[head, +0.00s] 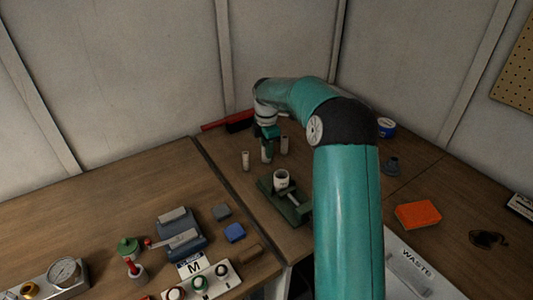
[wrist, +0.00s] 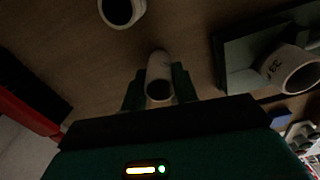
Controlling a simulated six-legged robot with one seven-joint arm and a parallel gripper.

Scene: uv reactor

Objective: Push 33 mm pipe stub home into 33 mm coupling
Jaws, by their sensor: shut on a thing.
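My gripper (head: 267,142) points down at the back of the bench and is shut on a pale pipe stub (wrist: 159,66). In the wrist view the stub is between the two dark green fingers, its open end showing. I cannot tell whether it touches the bench. The white coupling (head: 281,176), marked 33 in the wrist view (wrist: 285,68), stands open end up in a green vise (head: 292,208). It is in front of and slightly right of my gripper in the head view, apart from the held stub.
Other pale stubs stand left (head: 245,160) and right (head: 284,145) of my gripper. A red-handled brush (head: 238,122) lies behind. Left is a cluttered bench.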

